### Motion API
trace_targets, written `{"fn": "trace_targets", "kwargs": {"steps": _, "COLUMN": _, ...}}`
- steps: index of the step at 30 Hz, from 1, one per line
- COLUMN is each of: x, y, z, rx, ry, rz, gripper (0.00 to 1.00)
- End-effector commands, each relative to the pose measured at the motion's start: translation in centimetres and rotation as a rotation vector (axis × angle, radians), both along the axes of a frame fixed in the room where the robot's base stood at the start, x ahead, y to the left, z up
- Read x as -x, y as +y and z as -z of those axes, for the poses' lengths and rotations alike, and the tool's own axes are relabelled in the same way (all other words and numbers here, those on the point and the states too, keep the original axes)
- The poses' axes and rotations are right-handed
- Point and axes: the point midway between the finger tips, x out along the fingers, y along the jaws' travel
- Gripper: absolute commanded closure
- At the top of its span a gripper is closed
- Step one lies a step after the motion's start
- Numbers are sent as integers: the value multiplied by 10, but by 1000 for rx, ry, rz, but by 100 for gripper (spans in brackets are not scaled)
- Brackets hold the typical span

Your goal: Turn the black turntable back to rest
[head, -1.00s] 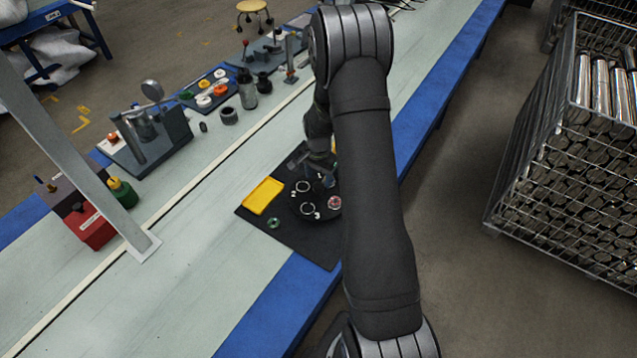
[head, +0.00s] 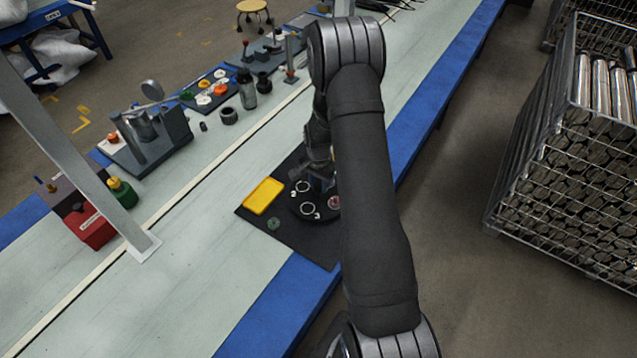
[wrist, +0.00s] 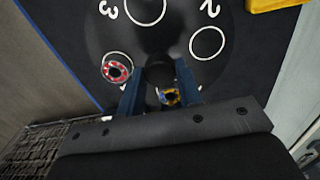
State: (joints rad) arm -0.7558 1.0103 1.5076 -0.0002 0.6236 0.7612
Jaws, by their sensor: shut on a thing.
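The black turntable (head: 322,214) sits on a dark mat on the bench in the head view, partly hidden by my arm. It also fills the upper middle of the wrist view (wrist: 178,55), with white circles numbered 2 and 3. A red ring part (wrist: 117,68) lies in one circle, left of my fingers. A small yellow and blue part (wrist: 170,97) shows between my fingers. My gripper (wrist: 158,88) is low over the turntable, its blue fingers on either side of the black centre knob (wrist: 160,72) and shut on it. The gripper also shows in the head view (head: 322,182).
A yellow tray (head: 263,196) and a green ring (head: 273,223) lie on the mat left of the turntable. Fixtures and small parts stand along the bench's far side. A wire crate of metal cylinders (head: 570,150) stands on the right. The near left bench is clear.

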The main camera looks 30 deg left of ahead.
Motion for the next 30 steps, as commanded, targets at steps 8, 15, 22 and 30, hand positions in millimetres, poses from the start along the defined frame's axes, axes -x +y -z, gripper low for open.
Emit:
{"fn": "trace_targets", "kwargs": {"steps": 8, "x": 0, "y": 0, "z": 0, "rx": 0, "ry": 0, "rz": -21, "gripper": 100}}
{"fn": "trace_targets", "kwargs": {"steps": 15, "x": 0, "y": 0, "z": 0, "rx": 0, "ry": 0, "rz": -93, "gripper": 100}}
{"fn": "trace_targets", "kwargs": {"steps": 22, "x": 0, "y": 0, "z": 0, "rx": 0, "ry": 0, "rz": -202, "gripper": 100}}
{"fn": "trace_targets", "kwargs": {"steps": 30, "x": 0, "y": 0, "z": 0, "rx": 0, "ry": 0, "rz": -338, "gripper": 100}}
